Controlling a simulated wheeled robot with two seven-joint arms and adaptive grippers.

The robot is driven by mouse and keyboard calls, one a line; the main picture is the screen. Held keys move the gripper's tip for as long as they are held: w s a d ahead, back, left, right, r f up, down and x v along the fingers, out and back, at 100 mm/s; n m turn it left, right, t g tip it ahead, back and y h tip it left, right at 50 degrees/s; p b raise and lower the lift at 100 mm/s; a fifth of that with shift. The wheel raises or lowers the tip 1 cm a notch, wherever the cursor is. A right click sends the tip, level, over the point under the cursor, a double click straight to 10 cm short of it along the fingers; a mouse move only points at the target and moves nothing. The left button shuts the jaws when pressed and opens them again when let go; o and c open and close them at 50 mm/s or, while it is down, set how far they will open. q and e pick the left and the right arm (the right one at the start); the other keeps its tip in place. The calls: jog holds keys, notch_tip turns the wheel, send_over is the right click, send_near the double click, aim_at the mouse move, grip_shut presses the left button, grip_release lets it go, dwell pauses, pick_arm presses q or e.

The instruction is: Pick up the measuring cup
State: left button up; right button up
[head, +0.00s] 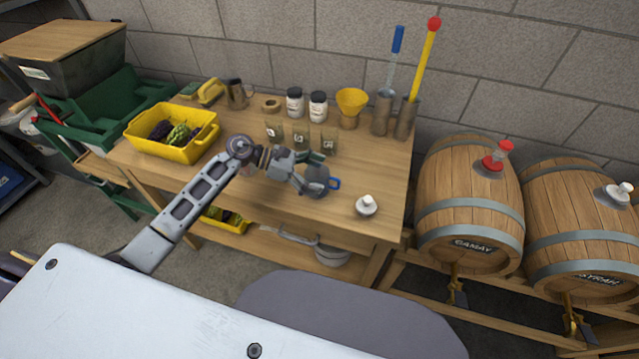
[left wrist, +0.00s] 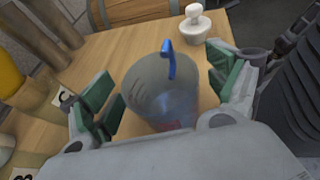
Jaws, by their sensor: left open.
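The measuring cup (head: 316,184) is a clear, bluish cup with a blue handle, standing on the wooden table in the head view, partly behind my gripper. In the left wrist view the measuring cup (left wrist: 160,92) stands between my fingers, its blue handle on the far side. My left gripper (head: 312,170) is open at the cup; its green-padded fingers also show in the left wrist view (left wrist: 165,95), one on each side. A gap shows between the left finger and the cup; the right finger is close, and I cannot tell whether it touches. My right gripper is not in view.
A yellow crate of grapes (head: 163,149) is at the left. Barrels (head: 466,215) stand right of the table. The front table strip is clear.

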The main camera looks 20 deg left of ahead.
pick_arm(q)
jog(key=c, duration=1.1)
jog(key=shift+r+b, duration=0.3)
jog(key=shift+r, duration=4.75)
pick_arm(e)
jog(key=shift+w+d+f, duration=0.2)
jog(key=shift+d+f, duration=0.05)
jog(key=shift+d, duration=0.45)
